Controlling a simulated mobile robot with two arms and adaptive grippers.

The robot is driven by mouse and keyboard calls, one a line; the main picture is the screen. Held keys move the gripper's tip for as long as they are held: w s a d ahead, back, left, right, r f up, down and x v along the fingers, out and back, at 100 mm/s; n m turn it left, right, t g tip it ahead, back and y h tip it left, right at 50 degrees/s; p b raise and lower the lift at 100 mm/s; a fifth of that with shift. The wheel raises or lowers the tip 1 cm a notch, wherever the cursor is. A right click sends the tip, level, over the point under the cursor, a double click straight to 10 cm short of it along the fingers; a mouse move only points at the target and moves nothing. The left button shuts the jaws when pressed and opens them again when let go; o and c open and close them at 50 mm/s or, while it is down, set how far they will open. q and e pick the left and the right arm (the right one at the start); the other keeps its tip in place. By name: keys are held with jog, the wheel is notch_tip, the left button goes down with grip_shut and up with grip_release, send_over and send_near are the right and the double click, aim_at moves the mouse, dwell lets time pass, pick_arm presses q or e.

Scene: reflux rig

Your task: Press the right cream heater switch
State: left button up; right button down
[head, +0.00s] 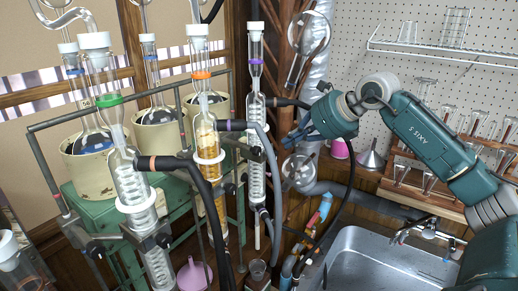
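Several cream heaters with round flasks in them stand on a green bench at the left. They are the front-left heater (84,172), the middle heater (150,138) and the right heater (219,108), which is partly behind a condenser. I cannot make out a switch on any of them. My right gripper (290,138) is in the middle of the view, pointing left, just right of the rear condenser (256,150) and apart from the heaters. Its fingers are small and dark, and I cannot tell whether they are open. My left gripper is not in view.
Glass condensers, such as the front one (134,190), and thick black hoses (206,195) stand in front of the heaters, along with a grey metal frame (95,116). A steel sink (375,262) is at lower right. A glassware rack (425,192) stands behind my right arm.

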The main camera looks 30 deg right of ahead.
jog(key=shift+w+a+f, duration=0.2)
jog(key=shift+w+f, duration=0.05)
jog(key=shift+w, duration=0.1)
jog(key=p+x, duration=0.2)
jog(key=x, duration=0.2)
jog(key=w+r+p+x, duration=0.1)
jog(key=p+x, duration=0.1)
jog(key=x, duration=0.1)
jog(key=p+x, duration=0.3)
jog(key=x, duration=0.1)
jog(key=shift+w+a+r, duration=0.2)
jog(key=shift+w+a, duration=0.05)
jog(key=shift+w, duration=0.2)
jog(key=shift+w+a+f, duration=0.15)
jog(key=shift+w+a, duration=0.05)
jog(key=shift+w, duration=0.25)
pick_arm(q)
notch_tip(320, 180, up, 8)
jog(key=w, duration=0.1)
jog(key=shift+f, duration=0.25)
pick_arm(e)
jog(key=shift+f, duration=0.1)
jog(key=shift+d, duration=0.1)
